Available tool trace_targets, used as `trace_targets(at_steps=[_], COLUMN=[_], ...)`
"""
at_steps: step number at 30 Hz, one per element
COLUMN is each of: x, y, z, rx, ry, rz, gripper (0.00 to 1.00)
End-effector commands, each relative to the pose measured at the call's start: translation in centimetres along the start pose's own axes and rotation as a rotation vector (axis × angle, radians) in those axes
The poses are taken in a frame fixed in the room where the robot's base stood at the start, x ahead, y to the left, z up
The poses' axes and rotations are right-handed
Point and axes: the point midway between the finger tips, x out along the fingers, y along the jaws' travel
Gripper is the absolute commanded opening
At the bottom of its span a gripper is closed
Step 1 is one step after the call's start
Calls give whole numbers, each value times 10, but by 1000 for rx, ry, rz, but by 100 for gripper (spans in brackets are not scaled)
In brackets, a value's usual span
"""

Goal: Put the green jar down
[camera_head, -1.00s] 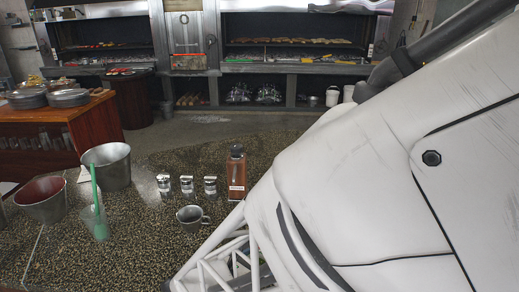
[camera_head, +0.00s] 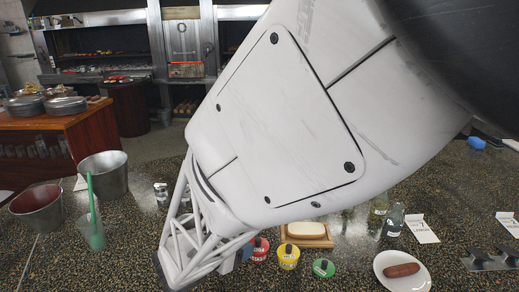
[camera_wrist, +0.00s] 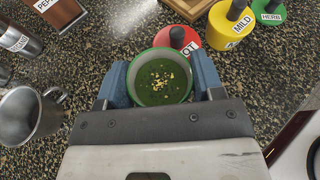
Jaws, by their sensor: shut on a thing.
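The green jar (camera_wrist: 160,94) is round and open at the top, with a green rim and green sauce with pale bits inside. My gripper (camera_wrist: 161,78) is shut on it in the wrist view, with one blue-grey finger on each side. The jar looks level. Whether its base touches the counter is hidden. In the head view my arm covers the gripper and the jar.
Red (camera_head: 259,249), yellow (camera_head: 288,257) and green (camera_head: 323,268) labelled lids lie beyond the jar, the red one very close. A metal cup (camera_wrist: 33,114) stands at left. A plate with a sausage (camera_head: 402,271) is at right. Speckled counter shows between them.

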Motion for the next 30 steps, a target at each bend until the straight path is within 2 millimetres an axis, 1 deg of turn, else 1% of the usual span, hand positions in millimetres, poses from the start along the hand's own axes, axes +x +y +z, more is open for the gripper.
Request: trace_targets(at_steps=[1, 6, 12, 16, 26, 30], x=[4, 13, 19, 20, 21, 23], y=[7, 28, 43, 46, 47, 52], z=[1, 4, 6, 7, 7, 8], rx=[0, 1, 0, 1, 1, 0], ry=[0, 1, 1, 0, 0, 0], rz=[-1, -1, -1, 0, 0, 0], gripper=[27, 27, 27, 27, 27, 27])
